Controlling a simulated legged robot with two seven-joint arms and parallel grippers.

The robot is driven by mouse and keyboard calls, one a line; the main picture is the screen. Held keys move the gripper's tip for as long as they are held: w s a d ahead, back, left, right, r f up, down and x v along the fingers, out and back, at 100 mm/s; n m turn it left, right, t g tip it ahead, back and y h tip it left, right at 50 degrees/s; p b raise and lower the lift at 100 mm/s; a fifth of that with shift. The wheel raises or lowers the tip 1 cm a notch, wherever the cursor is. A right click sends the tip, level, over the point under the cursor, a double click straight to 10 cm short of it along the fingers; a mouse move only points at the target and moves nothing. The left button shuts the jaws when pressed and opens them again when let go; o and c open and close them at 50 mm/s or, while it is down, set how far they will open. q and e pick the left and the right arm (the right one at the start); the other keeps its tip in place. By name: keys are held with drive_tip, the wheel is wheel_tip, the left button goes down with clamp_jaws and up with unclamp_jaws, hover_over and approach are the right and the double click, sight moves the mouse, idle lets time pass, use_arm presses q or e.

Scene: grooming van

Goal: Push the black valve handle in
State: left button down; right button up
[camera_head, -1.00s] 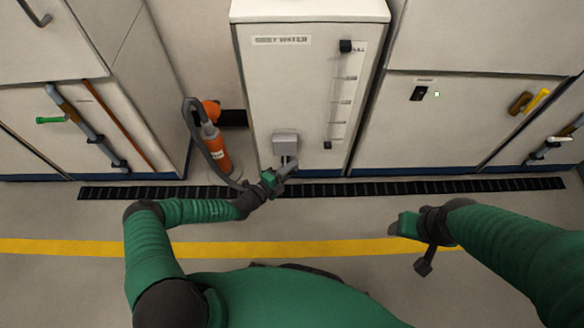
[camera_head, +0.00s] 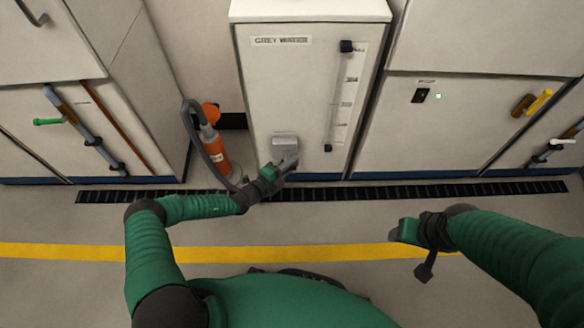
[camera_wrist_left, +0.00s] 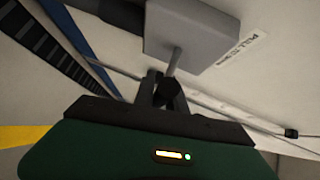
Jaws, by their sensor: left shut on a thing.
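The grey-water cabinet (camera_head: 263,95) carries a grey valve box (camera_head: 284,140) low on its front. In the left wrist view a thin rod (camera_wrist_left: 174,60) runs out of the valve box (camera_wrist_left: 190,32) to the black valve handle (camera_wrist_left: 165,88) between my fingers. My left gripper (camera_head: 288,163) is shut on this handle, close under the valve box. The fingers hide most of the handle. In the left wrist view the gripper (camera_wrist_left: 160,95) is a short rod length from the box. My right gripper (camera_head: 425,268) hangs away to the right, and its jaws are unclear.
A clear level gauge (camera_head: 346,100) with black ends stands on the cabinet front. An orange cylinder with a grey hose (camera_head: 215,150) stands just left of the cabinet. A dark floor grate (camera_head: 400,191) runs along the cabinets. The floor by the yellow line (camera_head: 60,251) is clear.

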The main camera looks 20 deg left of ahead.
use_arm(q)
drive_tip(key=c, duration=1.4)
unclamp_jaws()
drive_tip(key=shift+f, duration=0.25)
drive_tip(key=shift+o, duration=0.2)
drive_tip(key=shift+r, duration=0.1)
drive_tip(key=p+v, duration=0.5)
drive_tip(key=v, duration=1.2)
drive_tip(key=shift+p, duration=0.3)
